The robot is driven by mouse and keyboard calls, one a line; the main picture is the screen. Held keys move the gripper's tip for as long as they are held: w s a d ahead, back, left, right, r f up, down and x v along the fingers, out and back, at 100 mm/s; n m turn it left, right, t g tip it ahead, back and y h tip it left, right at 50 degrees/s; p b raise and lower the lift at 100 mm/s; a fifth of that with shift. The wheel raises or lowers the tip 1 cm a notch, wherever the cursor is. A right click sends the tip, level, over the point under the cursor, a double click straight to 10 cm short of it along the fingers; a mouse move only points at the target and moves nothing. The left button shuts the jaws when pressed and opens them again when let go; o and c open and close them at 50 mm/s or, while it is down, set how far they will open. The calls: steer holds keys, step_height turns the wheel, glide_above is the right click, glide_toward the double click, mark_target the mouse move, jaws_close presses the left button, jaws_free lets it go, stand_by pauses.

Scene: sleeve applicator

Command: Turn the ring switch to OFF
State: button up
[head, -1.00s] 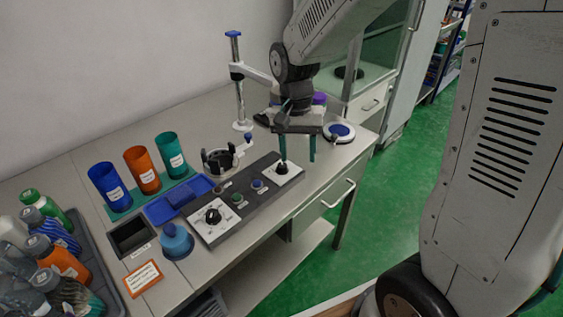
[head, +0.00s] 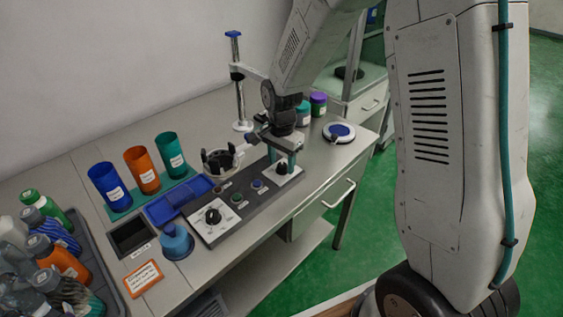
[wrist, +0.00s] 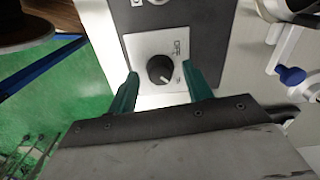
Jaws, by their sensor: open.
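The ring switch is a black round knob (wrist: 160,69) on a white plate (wrist: 150,45) with OFF printed at its upper right in the wrist view. A pale mark shows near the knob's lower right. In the head view the white plate (head: 293,172) is at the right end of the dark control panel (head: 232,211). My gripper (wrist: 160,73) is open, with one teal finger on each side of the knob. A gap shows between each finger and the knob in the wrist view. In the head view my gripper (head: 283,160) partly hides the knob.
A second black knob (head: 212,216) is at the panel's left end, with small buttons between. A ring-shaped holder (head: 217,163) and a post stand (head: 239,90) are behind the panel. A blue-topped disc (head: 339,132) is to the right. Cups and bottles stand left.

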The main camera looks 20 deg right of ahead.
steer(key=shift+f, duration=0.35)
steer(key=c, duration=1)
